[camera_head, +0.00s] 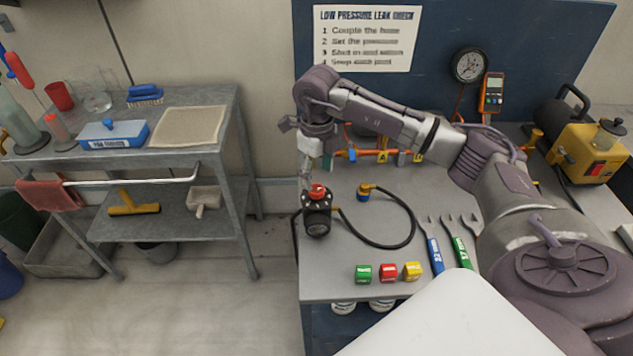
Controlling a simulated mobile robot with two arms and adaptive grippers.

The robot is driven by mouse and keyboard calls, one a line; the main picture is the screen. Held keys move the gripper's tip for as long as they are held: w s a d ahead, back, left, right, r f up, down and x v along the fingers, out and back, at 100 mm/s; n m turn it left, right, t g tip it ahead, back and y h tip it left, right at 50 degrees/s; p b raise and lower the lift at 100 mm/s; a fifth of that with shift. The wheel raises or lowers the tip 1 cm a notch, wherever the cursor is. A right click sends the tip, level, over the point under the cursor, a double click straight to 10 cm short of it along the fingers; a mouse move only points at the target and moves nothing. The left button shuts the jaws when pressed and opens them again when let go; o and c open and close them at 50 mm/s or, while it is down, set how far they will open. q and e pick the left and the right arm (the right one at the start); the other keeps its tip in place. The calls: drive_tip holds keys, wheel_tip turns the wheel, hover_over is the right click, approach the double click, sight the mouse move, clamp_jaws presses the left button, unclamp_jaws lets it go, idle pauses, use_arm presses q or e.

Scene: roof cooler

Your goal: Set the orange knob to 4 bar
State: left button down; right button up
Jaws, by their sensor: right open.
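The orange knob (318,191) sits on top of a black regulator (316,208) near the left edge of the grey bench. A small gauge (317,229) is on the regulator's front; its reading is too small to make out. My right gripper (314,174) points down just above the knob and is open. One finger shows on the left, close to the knob; I cannot tell whether it touches. A black hose (385,246) runs from the regulator to a brass and blue fitting (364,194). My left gripper is not in view.
Green (363,273), red (388,273) and yellow (412,271) blocks lie at the bench front. Wrenches (436,248) lie right of the hose. A grey cart (225,130) stands left, across a floor gap.

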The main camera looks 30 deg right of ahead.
sight(317, 189)
drive_tip(key=shift+f+p, duration=0.3)
drive_tip(key=shift+f, duration=2.05)
drive_tip(key=c, duration=1.1)
drive_tip(key=shift+c, duration=0.2)
